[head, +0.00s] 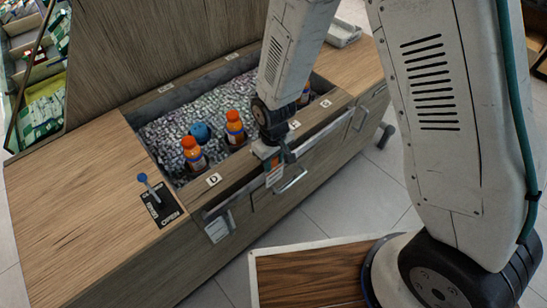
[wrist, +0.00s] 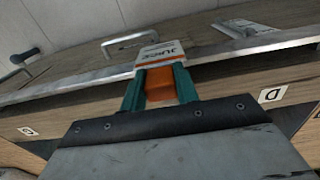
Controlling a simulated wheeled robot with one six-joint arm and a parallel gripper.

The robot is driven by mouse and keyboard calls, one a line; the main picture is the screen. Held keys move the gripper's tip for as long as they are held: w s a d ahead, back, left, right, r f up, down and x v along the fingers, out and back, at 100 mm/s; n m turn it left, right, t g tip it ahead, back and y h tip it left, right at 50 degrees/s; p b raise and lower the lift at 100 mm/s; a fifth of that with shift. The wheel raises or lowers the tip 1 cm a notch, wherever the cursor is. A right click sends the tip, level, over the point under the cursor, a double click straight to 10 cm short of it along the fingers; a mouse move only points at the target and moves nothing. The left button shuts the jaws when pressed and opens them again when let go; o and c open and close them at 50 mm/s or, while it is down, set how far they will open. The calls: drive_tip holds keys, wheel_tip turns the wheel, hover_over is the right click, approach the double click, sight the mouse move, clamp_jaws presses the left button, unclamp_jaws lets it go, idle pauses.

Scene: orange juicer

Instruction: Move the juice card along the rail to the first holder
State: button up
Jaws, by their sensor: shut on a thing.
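The juice card (wrist: 162,50) is white with an orange part and dark lettering "JUICE". My gripper (wrist: 160,82) is shut on it between two green fingers in the wrist view. The metal rail (wrist: 75,87) runs across behind the fingers, and the card lies over it. In the head view, my gripper (head: 275,163) is at the counter's front edge with the card (head: 274,176) below it, on the rail (head: 245,190). Whether the card's hook sits fully on the rail cannot be told. A pale card-like holder (head: 218,228) hangs further left along the rail.
The ice bin (head: 165,130) holds orange-capped bottles (head: 194,155) and a blue round thing (head: 200,132). Letter labels, one reading D (head: 214,179), line its front edge. A blue-knobbed lever (head: 150,185) stands at left. Drawer handles (head: 292,180) project below the rail.

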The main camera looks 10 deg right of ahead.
drive_tip(key=o, duration=1.1)
drive_tip(key=shift+c, duration=0.2)
wheel_tip(320, 180, up, 8)
drive_tip(key=shift+f, duration=0.1)
drive_tip(key=s+d+r+m, duration=0.2)
drive_tip(key=s+d+r, duration=0.4)
drive_tip(key=r, duration=0.3)
drive_tip(key=s+d+r+m+t, duration=0.1)
drive_tip(key=s+d+r+m, duration=0.1)
drive_tip(key=s+d+r, duration=0.4)
drive_tip(key=s+d+r+m, duration=0.2)
drive_tip(key=s+d+r, duration=0.5)
drive_tip(key=r, duration=0.5)
drive_tip(key=shift+d+r+m, duration=0.2)
drive_tip(key=shift+d+m, duration=0.2)
drive_tip(key=shift+d, duration=0.3)
